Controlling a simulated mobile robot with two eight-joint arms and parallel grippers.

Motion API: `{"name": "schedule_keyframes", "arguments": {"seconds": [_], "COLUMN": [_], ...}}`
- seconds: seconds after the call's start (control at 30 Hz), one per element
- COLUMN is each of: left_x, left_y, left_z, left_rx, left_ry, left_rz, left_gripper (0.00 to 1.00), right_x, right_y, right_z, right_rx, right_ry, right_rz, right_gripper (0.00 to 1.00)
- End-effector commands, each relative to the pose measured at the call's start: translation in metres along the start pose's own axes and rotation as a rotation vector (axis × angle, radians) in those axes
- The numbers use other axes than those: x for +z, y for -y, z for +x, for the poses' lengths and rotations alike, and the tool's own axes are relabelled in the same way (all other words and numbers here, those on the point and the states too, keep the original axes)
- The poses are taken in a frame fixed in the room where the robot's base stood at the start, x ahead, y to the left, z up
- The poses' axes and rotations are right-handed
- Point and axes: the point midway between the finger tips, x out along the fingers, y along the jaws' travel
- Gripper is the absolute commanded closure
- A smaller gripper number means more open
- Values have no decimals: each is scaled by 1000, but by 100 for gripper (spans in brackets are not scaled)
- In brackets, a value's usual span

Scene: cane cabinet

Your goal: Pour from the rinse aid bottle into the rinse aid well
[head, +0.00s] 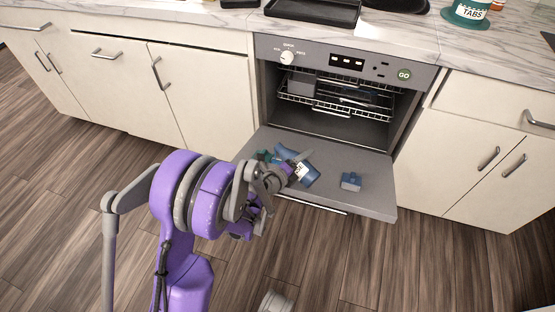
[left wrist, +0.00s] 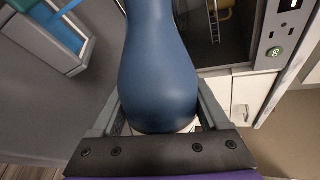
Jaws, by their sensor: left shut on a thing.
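The rinse aid bottle is dark blue with a white label. In the head view the bottle (head: 310,177) is tilted above the open dishwasher door. My left gripper (head: 287,175) is shut on it. The left wrist view shows its rounded blue body (left wrist: 158,75) between the fingers (left wrist: 158,122); its top end is out of frame there. A blue-teal open compartment (head: 265,156) lies on the door, partly hidden behind my gripper and the bottle. It also shows at the upper left of the wrist view (left wrist: 50,38). I cannot tell whether it is the rinse aid well. My right gripper is not in view.
The dishwasher door (head: 375,200) is folded down, with a small blue box-like part (head: 351,181) right of the bottle. Racks (head: 335,98) sit inside the dishwasher. Cabinets flank it. A teal tabs container (head: 467,12) stands on the counter.

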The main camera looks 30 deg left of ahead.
Motion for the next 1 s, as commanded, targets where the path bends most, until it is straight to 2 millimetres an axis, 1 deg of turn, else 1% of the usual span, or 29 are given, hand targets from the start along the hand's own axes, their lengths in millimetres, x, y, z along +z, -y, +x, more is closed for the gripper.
{"name": "schedule_keyframes", "arguments": {"seconds": [1.0], "left_x": [-2], "left_y": [-2], "left_z": [1], "left_rx": [0], "left_ry": [-11], "left_rz": [-31], "left_gripper": [100], "right_x": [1], "right_y": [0], "right_z": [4], "right_rx": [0], "right_ry": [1], "right_rz": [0], "right_gripper": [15]}}
